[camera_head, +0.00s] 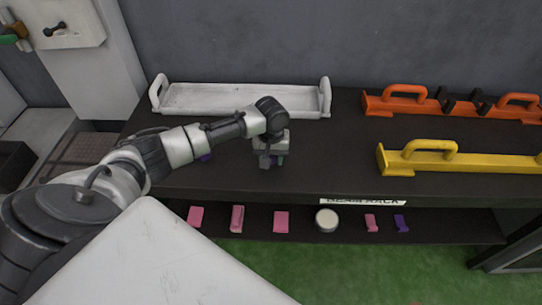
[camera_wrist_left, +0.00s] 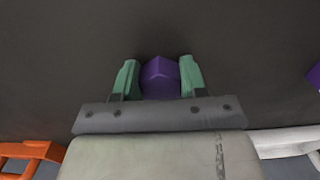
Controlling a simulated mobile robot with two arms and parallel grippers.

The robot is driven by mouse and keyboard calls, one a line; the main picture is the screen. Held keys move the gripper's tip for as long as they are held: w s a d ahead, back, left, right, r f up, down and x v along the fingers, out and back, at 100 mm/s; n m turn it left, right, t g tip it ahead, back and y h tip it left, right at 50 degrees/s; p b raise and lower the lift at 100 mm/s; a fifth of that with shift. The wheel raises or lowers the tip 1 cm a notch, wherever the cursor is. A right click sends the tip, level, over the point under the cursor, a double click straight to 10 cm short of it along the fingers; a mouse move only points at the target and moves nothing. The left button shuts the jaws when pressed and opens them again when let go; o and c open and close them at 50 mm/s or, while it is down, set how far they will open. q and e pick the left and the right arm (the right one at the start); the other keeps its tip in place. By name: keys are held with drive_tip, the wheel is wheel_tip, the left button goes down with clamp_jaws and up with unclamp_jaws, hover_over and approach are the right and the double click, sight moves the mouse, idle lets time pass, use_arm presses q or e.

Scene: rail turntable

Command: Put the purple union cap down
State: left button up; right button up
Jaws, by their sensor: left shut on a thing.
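The purple union cap (camera_wrist_left: 160,78) is between the two green fingertips of my left gripper (camera_wrist_left: 159,80) in the left wrist view. The gripper is shut on it. The dark shelf top (camera_wrist_left: 70,60) lies beneath it; I cannot tell whether the cap touches it. In the head view my left gripper (camera_head: 272,160) points down over the middle of the dark shelf top (camera_head: 330,160), and the cap is mostly hidden by it. Another purple piece (camera_head: 204,156) shows partly behind my left arm. My right gripper is not in view.
A white tray (camera_head: 240,113) stands at the back. Orange handled holders (camera_head: 405,104) and a yellow one (camera_head: 460,162) stand to the right. The lower shelf holds several pink pieces (camera_head: 237,218), a round pale item (camera_head: 327,220) and a purple piece (camera_head: 401,223).

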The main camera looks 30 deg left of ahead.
use_arm(q)
drive_tip(key=o, duration=1)
wheel_tip(320, 180, up, 12)
drive_tip(key=shift+r+p, duration=0.1)
drive_tip(key=shift+p, duration=0.35)
